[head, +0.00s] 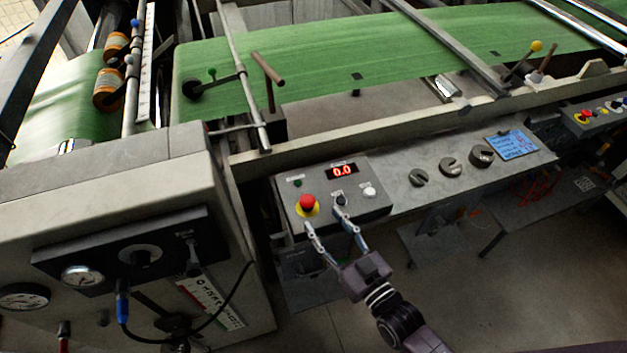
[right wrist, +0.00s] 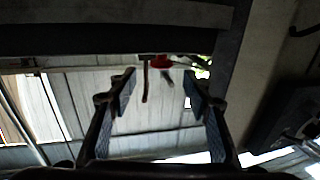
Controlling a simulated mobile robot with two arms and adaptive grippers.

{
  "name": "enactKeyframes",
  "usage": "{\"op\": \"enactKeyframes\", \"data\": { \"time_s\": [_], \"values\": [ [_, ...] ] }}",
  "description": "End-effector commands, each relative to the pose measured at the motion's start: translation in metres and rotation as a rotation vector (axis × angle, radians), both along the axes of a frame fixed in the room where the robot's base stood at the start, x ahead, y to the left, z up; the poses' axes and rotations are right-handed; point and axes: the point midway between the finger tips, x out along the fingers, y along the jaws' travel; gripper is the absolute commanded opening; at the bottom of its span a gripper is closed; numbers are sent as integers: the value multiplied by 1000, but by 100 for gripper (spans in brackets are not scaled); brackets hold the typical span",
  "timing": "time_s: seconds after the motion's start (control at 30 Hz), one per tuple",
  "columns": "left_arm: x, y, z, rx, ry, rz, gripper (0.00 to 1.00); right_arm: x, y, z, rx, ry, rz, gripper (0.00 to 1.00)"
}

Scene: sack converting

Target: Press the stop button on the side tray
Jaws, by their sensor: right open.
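The red stop button (head: 307,202) with a yellow ring sits at the front left of a grey control box on the side tray (head: 440,188). My right gripper (head: 323,220) is open and empty at the box's front edge in the head view. Its left fingertip appears just below the button and its right fingertip is near a black knob (head: 341,200). I cannot tell whether either touches the box. In the right wrist view both fingers (right wrist: 160,79) are spread, with a small red shape (right wrist: 160,62) beyond them that may be the button. My left gripper is not in view.
The box also carries a red display (head: 342,171) reading 0.0 and a white button (head: 369,192). Several grey round parts and a blue note (head: 512,144) lie right of it. A machine cabinet with gauges (head: 82,277) stands left. Floor shows in front of the tray.

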Motion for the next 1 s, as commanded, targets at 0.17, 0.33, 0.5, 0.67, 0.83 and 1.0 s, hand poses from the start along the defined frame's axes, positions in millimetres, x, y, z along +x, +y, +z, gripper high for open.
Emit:
{"op": "enactKeyframes", "data": {
  "time_s": [0.17, 0.33, 0.5, 0.67, 0.83, 1.0],
  "values": [
    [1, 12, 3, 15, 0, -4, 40, 10, 6, 3, 2, -6, 0, 46],
    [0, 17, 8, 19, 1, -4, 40, 33, 19, 4, 2, -5, 0, 46],
    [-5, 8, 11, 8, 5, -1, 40, 54, 32, 3, 2, -3, -1, 46],
    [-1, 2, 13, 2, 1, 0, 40, 65, 38, 2, 1, -3, 0, 46],
    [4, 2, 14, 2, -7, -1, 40, 68, 40, 1, 1, -2, 0, 46],
    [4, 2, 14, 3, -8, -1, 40, 67, 40, 1, 1, -2, 0, 45]
  ]
}}
